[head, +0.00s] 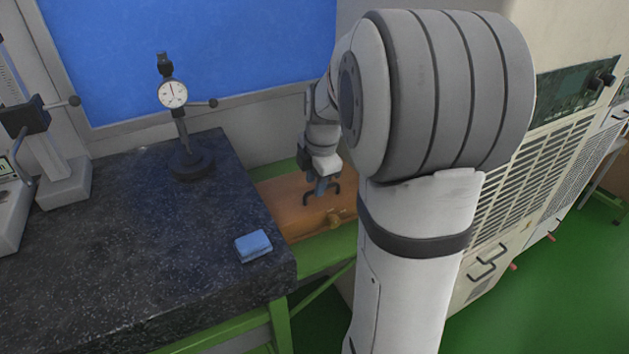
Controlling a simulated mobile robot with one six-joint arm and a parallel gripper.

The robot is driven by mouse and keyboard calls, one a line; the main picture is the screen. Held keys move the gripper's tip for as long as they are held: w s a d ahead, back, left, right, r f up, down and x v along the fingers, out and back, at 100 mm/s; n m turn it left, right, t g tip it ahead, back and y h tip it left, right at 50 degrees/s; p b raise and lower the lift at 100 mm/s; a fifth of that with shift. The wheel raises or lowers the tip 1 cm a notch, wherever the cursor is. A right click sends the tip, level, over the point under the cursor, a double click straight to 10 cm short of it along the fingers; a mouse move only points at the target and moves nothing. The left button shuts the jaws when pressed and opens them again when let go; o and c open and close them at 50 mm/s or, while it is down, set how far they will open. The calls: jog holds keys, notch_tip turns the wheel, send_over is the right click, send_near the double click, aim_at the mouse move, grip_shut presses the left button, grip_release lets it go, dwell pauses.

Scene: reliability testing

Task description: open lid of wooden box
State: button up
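The wooden box (283,208) is orange-brown and sits low on a green frame, between the dark stone table and the pale machine. Its lid looks closed, and a brass-coloured latch (336,217) shows on its near side. My gripper (322,187) points down right at the top of the box. Dark curved parts show on both sides of its tip; I cannot tell whether they are fingers or a handle on the lid. I cannot tell whether the gripper is open or shut, or whether it touches the lid. My arm hides the right part of the box.
The dark stone table (130,270) fills the left, with a dial gauge on a stand (180,120), a small blue block (253,245) near its right edge, and measuring equipment (50,150) at far left. A pale vented machine (530,170) stands on the right. Green floor (570,290) is clear.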

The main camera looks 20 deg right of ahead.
jog(key=shift+f, duration=0.7)
grip_shut()
